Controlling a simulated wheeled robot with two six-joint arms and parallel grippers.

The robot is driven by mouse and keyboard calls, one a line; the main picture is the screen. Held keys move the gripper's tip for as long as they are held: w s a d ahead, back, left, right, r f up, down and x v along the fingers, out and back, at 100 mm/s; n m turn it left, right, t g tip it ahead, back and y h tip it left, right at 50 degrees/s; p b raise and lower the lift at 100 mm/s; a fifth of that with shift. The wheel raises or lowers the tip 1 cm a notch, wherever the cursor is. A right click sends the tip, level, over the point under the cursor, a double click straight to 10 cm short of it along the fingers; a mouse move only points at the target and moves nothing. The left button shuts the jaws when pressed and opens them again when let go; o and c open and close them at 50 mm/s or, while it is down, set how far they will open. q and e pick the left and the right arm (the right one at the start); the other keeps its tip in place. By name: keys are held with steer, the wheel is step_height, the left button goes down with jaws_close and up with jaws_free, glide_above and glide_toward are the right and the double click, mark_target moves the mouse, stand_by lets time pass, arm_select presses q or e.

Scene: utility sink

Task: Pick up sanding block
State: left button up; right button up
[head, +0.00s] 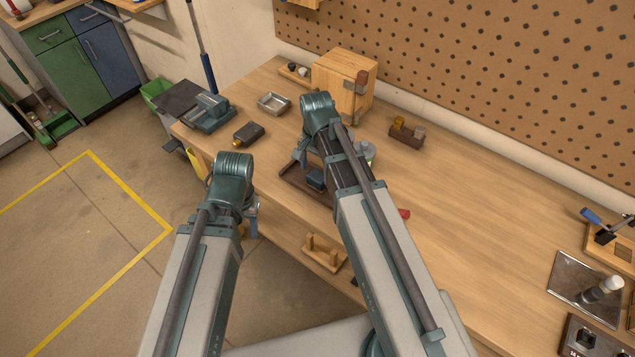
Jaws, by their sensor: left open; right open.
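I cannot tell for sure which thing is the sanding block. A small dark blue-grey block (316,181) shows in a brown tray (292,178) on the workbench, partly hidden by my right arm; it may be it. My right gripper (300,152) is open, mostly hidden behind its own arm, just above the tray's far left part. My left gripper (252,222) is open, pointing down beside the bench's front edge, apart from any object, and mostly hidden behind its own wrist.
The workbench (440,230) is largely clear right of my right arm. A wooden box (343,85), a metal dish (273,103), a dark block with a brass end (249,133), a vise (210,112) and a wooden plane-like tool (407,131) stand on it. A pegboard rises behind.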

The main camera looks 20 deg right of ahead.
mark_target(318, 175)
steer(key=f+b, duration=0.1)
steer(key=f, duration=0.1)
steer(key=f+b, duration=0.1)
steer(key=shift+w+d+f+b, duration=0.2)
steer(key=shift+f+b, duration=0.15)
steer(key=shift+b, duration=0.05)
steer(key=shift+r, duration=0.1)
steer(key=c, duration=1.3)
